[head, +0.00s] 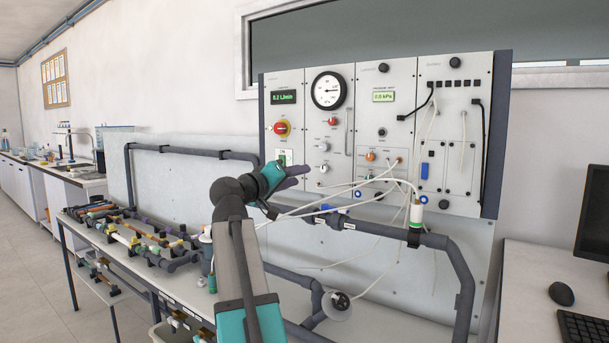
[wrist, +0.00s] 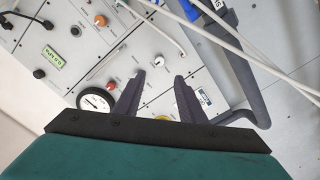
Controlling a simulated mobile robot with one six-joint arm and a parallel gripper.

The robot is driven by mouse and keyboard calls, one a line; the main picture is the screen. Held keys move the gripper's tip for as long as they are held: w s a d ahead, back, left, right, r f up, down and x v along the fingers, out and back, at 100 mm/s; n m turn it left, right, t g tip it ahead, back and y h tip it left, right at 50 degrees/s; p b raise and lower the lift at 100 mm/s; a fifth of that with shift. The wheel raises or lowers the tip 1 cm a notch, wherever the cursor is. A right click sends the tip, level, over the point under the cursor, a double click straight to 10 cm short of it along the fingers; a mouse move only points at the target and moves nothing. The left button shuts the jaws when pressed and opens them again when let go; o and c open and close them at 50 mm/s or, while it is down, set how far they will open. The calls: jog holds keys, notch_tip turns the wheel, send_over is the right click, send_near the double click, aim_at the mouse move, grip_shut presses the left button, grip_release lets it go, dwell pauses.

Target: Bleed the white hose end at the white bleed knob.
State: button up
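My gripper (head: 298,176) is in front of the panel's lower left part. The wrist view shows its two dark fingers (wrist: 160,78) apart, with nothing held between them. Two small white knobs sit on the panel, an upper one (head: 323,146) and a lower one (head: 323,168); I cannot tell which is the bleed knob. One white knob (wrist: 160,62) shows just beyond the fingertips in the wrist view. Several thin white hoses (head: 345,186) run across the panel's lower part, passing close to my gripper. I cannot single out the white hose end among them.
A grey pipe (head: 440,241) runs before the panel and carries a white and green fitting (head: 416,214). A bench with pipe parts (head: 150,240) stands at left.

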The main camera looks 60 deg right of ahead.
jog(key=shift+a, duration=0.85)
